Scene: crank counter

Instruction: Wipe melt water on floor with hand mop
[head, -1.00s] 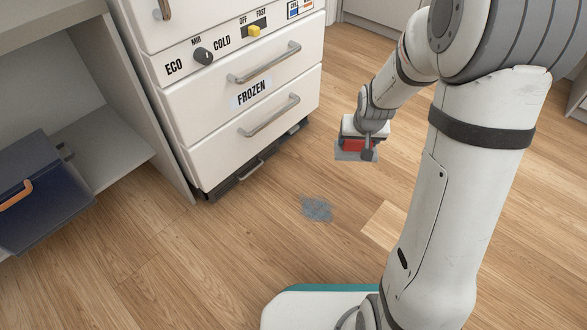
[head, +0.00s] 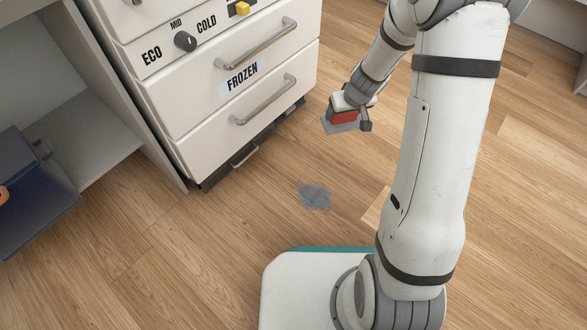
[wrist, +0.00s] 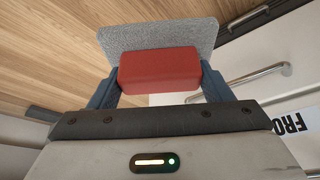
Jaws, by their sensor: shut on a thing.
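My gripper (wrist: 160,85) is shut on the red handle block of the hand mop (wrist: 158,69). The mop's grey pad (wrist: 165,38) spreads out beyond the block. In the head view the hand mop (head: 343,118) hangs above the floor to the right of the freezer drawers. The melt water (head: 315,195) is a small bluish-grey patch on the wooden floor, in front of the freezer and my base. The mop is apart from the patch, above and to the right of it in the head view.
The white freezer unit (head: 215,125) has metal drawer handles and a dark drip tray (head: 245,155) at its foot. An open cabinet with a blue bin (head: 30,195) stands at the left. A paler floor patch (head: 375,212) lies right of the water. Floor around is clear.

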